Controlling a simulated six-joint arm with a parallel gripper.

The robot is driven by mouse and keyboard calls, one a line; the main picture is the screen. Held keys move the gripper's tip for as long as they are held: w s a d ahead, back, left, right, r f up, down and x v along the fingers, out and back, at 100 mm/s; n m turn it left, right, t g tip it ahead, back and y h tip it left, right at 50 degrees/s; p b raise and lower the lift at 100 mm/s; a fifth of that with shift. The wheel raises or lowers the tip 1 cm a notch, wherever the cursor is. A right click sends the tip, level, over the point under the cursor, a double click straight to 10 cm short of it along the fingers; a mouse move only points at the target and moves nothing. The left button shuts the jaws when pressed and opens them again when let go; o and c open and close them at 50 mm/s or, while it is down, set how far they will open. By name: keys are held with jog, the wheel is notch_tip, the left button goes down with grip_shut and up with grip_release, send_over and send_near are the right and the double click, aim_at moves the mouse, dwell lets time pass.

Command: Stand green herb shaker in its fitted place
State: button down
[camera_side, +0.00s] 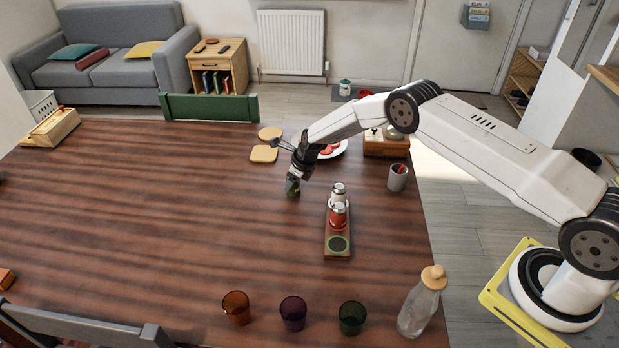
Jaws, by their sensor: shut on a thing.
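The green herb shaker (293,191) is in my gripper (293,178), low over the wooden table, left of the shaker rack. My gripper is shut on its upper part, which the fingers hide. I cannot tell whether the shaker's base touches the table. The wooden shaker rack (331,253) holds a white-and-silver shaker (338,192) at its far end and a red shaker (338,217) in the middle. A round green-ringed place (338,243) at the rack's near end is empty.
An amber glass (236,307), a purple glass (292,313), a dark green glass (351,318) and a corked bottle (419,303) stand along the near edge. A grey cup (398,178) is right of the rack. A plate (338,148) and bread slices (264,154) lie behind my gripper.

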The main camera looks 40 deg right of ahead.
jog(key=shift+r, duration=1.55)
jog(key=shift+s+r, duration=0.45)
jog(key=shift+r, duration=0.15)
jog(key=s+r, duration=0.8)
jog(key=s, duration=0.5)
jog(key=shift+r, duration=0.35)
jog(key=shift+s+d, duration=0.1)
jog(key=shift+s, duration=0.1)
jog(key=s+a+n+g+y, duration=0.2)
jog(key=s+n, duration=1.2)
jog(key=s, duration=0.9)
jog(key=a+g, duration=0.1)
jog(key=g, duration=0.1)
jog(key=shift+s+r+g, duration=0.2)
jog(key=shift+r+g, duration=0.2)
